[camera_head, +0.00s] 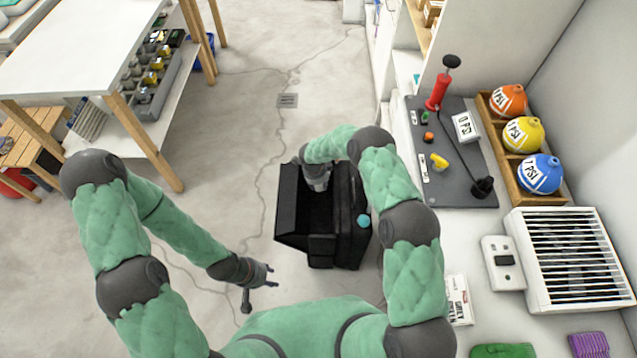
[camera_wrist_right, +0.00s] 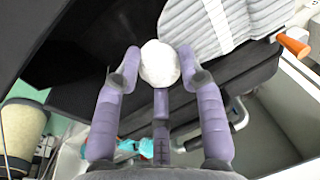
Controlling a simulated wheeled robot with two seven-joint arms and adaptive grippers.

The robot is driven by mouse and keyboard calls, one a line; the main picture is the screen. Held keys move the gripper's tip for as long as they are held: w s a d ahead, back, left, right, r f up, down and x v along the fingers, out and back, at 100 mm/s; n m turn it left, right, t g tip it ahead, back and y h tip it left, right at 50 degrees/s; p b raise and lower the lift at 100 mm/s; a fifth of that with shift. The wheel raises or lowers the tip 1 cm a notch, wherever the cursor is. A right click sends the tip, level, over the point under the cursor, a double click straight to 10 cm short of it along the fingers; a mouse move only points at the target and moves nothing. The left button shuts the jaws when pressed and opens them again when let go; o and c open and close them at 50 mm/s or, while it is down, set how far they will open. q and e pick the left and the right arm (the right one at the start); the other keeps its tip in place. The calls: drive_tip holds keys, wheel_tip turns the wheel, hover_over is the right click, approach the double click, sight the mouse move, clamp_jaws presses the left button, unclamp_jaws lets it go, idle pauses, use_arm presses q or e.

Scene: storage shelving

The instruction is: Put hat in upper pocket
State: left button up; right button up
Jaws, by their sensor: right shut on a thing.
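In the right wrist view a grey ribbed hat (camera_wrist_right: 212,30) with a white round pompom (camera_wrist_right: 160,58) shows at the top. My right gripper (camera_wrist_right: 160,70) is shut on the pompom, between its purple fingers. In the head view, my right gripper (camera_head: 317,182) is over the open black bag (camera_head: 346,225) on the floor; the hat is hidden there. Dark bag surfaces lie behind the hat in the wrist view. I cannot tell which opening is the upper pocket. My left gripper (camera_head: 260,292) is empty, with its fingers apart, left of the bag.
A white table (camera_head: 75,45) stands at the upper left. At the right, a counter carries a grey mat (camera_head: 455,150), a wooden rack (camera_head: 525,196) of coloured balls and a white vent unit (camera_head: 570,260). The floor left of the bag is clear.

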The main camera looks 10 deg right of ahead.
drive_tip(key=o, duration=1.2)
drive_tip(key=shift+r+p, duration=1.15)
drive_tip(key=shift+r, duration=1.65)
wheel_tip(320, 180, up, 8)
drive_tip(key=p, duration=0.2)
drive_tip(key=shift+r+p, duration=0.2)
drive_tip(key=shift+p, duration=0.15)
